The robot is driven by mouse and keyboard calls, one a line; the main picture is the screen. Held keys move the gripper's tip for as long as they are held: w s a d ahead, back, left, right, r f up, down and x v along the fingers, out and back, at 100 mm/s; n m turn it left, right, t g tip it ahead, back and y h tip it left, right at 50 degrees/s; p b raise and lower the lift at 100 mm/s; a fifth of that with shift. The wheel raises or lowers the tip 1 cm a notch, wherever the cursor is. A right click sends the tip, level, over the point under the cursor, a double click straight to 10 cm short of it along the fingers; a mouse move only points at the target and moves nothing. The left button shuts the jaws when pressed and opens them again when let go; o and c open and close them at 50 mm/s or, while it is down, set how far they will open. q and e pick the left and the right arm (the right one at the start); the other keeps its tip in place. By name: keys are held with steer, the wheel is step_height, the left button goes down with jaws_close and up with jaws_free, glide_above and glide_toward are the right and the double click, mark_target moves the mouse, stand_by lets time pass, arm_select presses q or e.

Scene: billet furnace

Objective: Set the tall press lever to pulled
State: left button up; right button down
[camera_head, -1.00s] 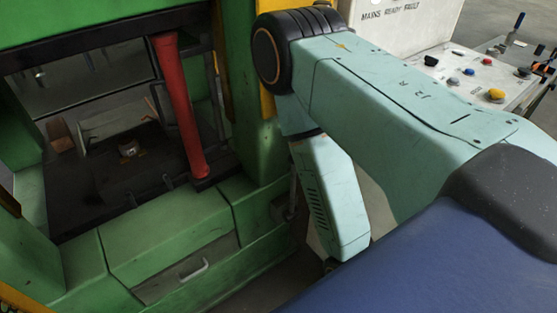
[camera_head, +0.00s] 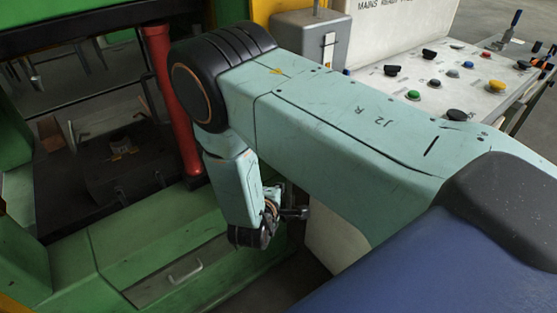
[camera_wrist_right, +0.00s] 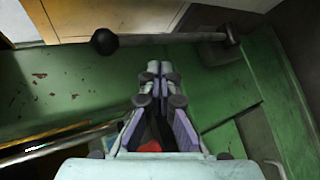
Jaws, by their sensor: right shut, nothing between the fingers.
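The tall press lever (camera_wrist_right: 165,39) shows in the right wrist view as a grey rod with a black ball knob at its left end. Its right end meets a bracket on the green press (camera_wrist_right: 85,85). My right gripper (camera_wrist_right: 153,70) is shut and empty, with its fingertips below the rod in that picture; I see no grip on it. In the head view my right gripper (camera_head: 297,213) shows small and partly hidden beside the green press frame. I cannot make out the lever there, as my arm covers that area. My left gripper is not in view.
A red column (camera_head: 173,100) stands in the press opening at left. A grey box (camera_head: 311,38) stands behind my right arm. A control panel (camera_head: 450,80) with several buttons is at upper right. A small handle (camera_head: 186,272) is on the press's lower front.

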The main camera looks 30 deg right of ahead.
steer(key=w+a+r+n+g+h+b, duration=0.1)
steer(key=w+a+r+n+h, duration=0.1)
steer(key=w+a+r+h, duration=0.1)
step_height(320, 180, up, 2)
steer(key=shift+w+r+h, duration=0.1)
steer(key=shift+w+h, duration=0.6)
steer(key=shift+a, duration=0.1)
steer(key=b+x, duration=0.7)
steer(key=x, duration=0.3)
